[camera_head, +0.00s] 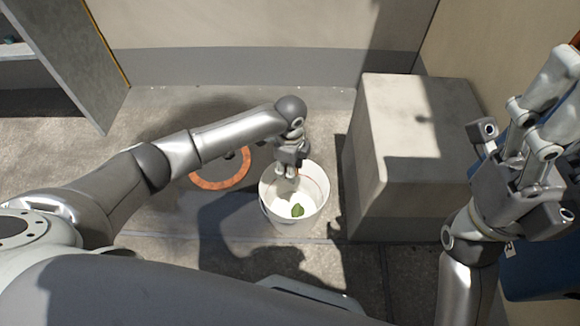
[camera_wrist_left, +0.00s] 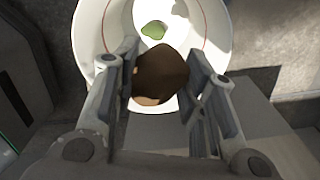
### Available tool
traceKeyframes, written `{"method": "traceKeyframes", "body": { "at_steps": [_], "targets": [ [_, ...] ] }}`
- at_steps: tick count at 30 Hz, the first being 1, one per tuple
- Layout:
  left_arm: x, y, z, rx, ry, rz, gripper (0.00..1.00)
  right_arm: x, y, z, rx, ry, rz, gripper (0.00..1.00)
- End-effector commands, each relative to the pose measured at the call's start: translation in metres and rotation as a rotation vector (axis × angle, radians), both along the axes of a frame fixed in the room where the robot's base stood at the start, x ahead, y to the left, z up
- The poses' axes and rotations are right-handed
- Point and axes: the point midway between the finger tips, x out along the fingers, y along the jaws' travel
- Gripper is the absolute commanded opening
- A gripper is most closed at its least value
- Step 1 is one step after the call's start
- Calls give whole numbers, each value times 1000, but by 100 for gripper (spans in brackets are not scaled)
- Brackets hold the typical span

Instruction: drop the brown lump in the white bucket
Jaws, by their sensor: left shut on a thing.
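The white bucket (camera_head: 276,213) stands on the floor in the middle of the head view, and its rim and inside show in the left wrist view (camera_wrist_left: 88,35). A green leaf-like piece (camera_head: 297,211) lies in it, also seen in the left wrist view (camera_wrist_left: 153,29). My left gripper (camera_head: 287,170) is over the bucket's far side, pointing down. It is shut on the brown lump (camera_wrist_left: 160,75), which shows between the fingers in the left wrist view. The lump is hidden in the head view. My right gripper (camera_head: 568,92) is raised at the right, its fingers apart and empty.
A large grey block (camera_head: 420,135) stands close to the right of the bucket. An orange-brown ring (camera_head: 222,184) lies on the floor to the left. A grey shelf-like panel (camera_head: 75,60) stands at the upper left, and a wall (camera_head: 250,65) runs behind. A blue object (camera_head: 535,265) is at the right edge.

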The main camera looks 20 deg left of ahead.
Motion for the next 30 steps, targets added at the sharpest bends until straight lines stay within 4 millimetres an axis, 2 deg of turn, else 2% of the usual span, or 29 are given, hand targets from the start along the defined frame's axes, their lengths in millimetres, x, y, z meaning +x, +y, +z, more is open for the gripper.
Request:
{"method": "traceKeyframes", "body": {
  "at_steps": [4,5,10,22,26,30],
  "targets": [
    [0,0,1,0,0,0,20,0,0,0,0,0,0,65],
    [0,0,1,0,0,0,41,0,0,0,0,0,0,65],
    [0,0,1,0,0,0,63,0,0,0,0,0,0,65],
    [1,0,6,-1,-2,0,64,-1,0,0,0,0,0,65],
    [1,0,24,-1,-4,-1,64,0,0,0,0,0,0,65],
    [1,0,54,-1,-4,-1,64,0,0,0,0,0,0,65]
  ]
}}
